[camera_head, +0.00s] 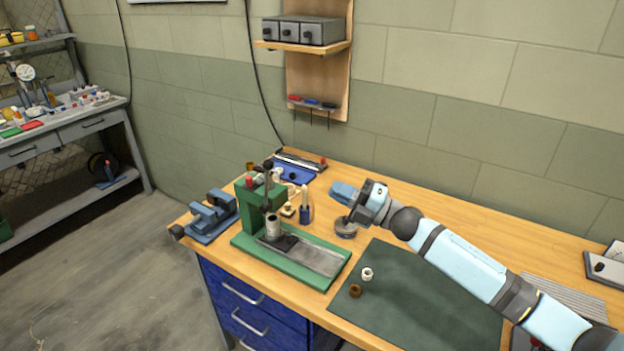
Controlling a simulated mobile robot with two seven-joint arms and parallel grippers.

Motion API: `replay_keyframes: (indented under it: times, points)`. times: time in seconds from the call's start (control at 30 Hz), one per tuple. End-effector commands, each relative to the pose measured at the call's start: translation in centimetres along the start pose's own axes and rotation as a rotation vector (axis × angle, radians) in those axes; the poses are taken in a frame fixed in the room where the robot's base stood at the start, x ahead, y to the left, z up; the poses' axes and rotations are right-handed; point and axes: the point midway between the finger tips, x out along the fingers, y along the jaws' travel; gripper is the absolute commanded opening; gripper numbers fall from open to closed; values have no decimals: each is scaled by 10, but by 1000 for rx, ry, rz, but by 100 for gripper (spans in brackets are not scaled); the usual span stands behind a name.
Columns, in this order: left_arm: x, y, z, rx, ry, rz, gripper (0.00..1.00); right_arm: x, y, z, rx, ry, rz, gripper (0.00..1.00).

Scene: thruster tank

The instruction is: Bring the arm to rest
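My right arm reaches in from the right over the workbench. My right gripper (341,194) points left above the back middle of the bench top. It is small here, and I cannot tell whether its fingers are open or shut. A round dark grey piece (346,230) is just below it; I cannot tell whether they touch. My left gripper is not in view.
A green press (298,259) stands left of the gripper, with a blue vise (210,215) beyond. A white ring (367,274) and a brown ring (355,291) lie on the dark green mat (430,305).

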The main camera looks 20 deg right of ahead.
Motion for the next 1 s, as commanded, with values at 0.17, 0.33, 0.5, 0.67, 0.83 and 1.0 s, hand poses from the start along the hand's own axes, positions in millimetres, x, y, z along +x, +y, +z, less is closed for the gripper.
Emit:
replay_keyframes:
  times: [0.17, 0.33, 0.5, 0.67, 0.83, 1.0]
  points:
    - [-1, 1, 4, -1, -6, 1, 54, -2, -1, -2, 12, -11, 1, 0]
    - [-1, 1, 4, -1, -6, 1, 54, -7, -20, -21, 167, -181, -8, 0]
    - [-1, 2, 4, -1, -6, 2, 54, -39, -54, -56, 491, -535, -67, 0]
    - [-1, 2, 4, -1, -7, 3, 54, -96, -86, -102, 817, -889, -179, 0]
    - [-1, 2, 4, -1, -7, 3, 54, -161, -106, -161, 1105, -1217, -329, 0]
    - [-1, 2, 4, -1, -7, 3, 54, -206, -109, -207, 1270, -1422, -449, 0]
